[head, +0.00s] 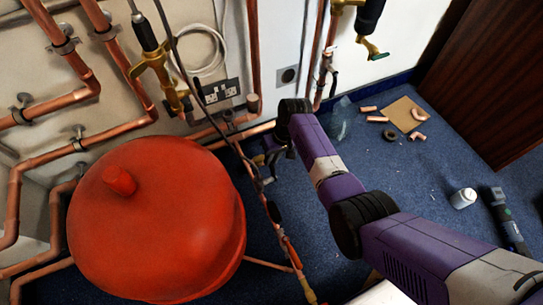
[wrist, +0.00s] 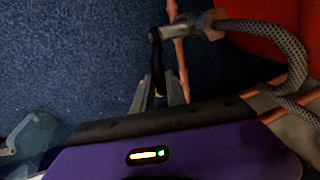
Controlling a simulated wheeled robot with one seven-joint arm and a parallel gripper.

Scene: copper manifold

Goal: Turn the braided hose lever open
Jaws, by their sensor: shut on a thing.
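In the wrist view the braided hose (wrist: 293,58) curves from the upper right to a grey metal valve (wrist: 178,32). A black lever (wrist: 156,58) hangs from the valve's left end and points down the picture. My gripper (wrist: 158,92) is shut on the lever's lower end, with one finger on each side of it. In the head view my gripper (head: 267,158) is small and dark beside the red vessel, partly hidden by my arm. I cannot make out the lever clearly there.
A large red vessel (head: 150,220) stands just left of my gripper. Copper pipes (head: 135,75) run along the wall. Pipe offcuts (head: 378,119), a cardboard piece (head: 402,113), a white can (head: 463,198) and a dark torch-like tool (head: 506,215) lie on the blue carpet.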

